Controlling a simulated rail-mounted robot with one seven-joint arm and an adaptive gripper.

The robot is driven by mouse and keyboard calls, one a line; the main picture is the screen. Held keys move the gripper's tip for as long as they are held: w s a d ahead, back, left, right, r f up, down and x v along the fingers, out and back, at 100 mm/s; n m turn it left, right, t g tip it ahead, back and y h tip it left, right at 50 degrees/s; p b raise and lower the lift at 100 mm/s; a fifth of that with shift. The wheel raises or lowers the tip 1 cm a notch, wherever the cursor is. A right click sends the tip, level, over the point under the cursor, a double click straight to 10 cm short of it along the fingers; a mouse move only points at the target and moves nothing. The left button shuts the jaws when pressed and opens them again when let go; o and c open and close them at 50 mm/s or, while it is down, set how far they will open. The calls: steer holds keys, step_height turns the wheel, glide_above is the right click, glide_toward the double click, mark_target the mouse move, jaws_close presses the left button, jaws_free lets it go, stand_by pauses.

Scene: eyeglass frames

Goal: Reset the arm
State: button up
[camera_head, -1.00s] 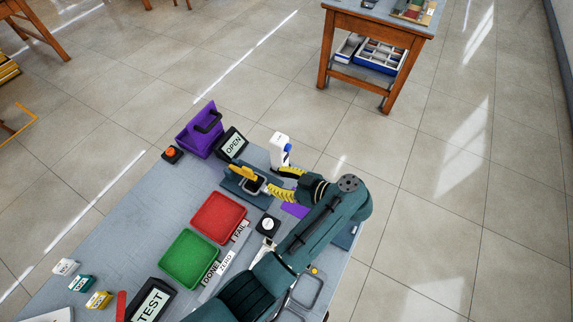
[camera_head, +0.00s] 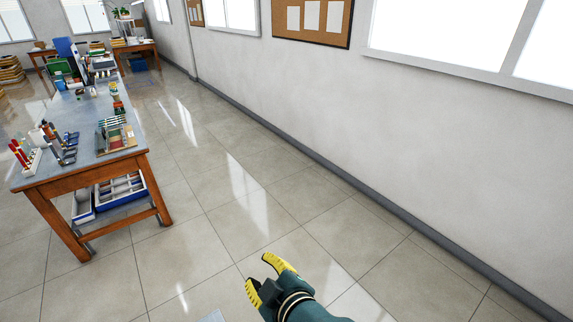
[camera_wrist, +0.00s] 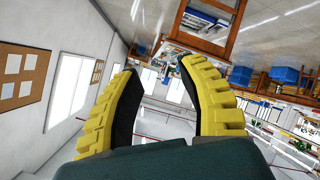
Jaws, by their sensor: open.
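My gripper (camera_head: 265,278) is at the bottom middle of the head view, raised over bare floor with nothing near its fingers. Its two yellow fingers are spread apart. In the wrist view the gripper (camera_wrist: 158,72) also shows both yellow fingers apart, with dark inner pads and nothing between them. The wrist view is tilted and looks out across the room. My dark teal wrist shows just behind the fingers.
A wooden table (camera_head: 88,174) with pens, tools and boxes on top and trays on its lower shelf stands at left. A wall with windows and a cork board (camera_head: 312,20) runs along the right. The tiled floor (camera_head: 215,195) between them is clear.

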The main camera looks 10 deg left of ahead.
steer(key=s+d+r+m+t+h, duration=0.3)
steer(key=d+r+m+t, duration=0.15)
steer(key=r, duration=0.45)
steer(key=s+d+r+m+t+h, duration=0.35)
steer(key=d+r, duration=0.25)
steer(key=r, duration=0.2)
steer(key=s+d+r+m+t+h, duration=0.2)
steer(key=s+d+r+m+t, duration=0.25)
steer(key=r, duration=0.45)
step_height(320, 180, up, 33)
steer(key=w+d+m+p, duration=0.1)
steer(key=m+p, duration=0.2)
steer(key=p, duration=2.9)
steer(key=shift+d+f, duration=0.15)
steer(key=shift+d, duration=0.15)
steer(key=shift+w, duration=0.1)
jaws_close()
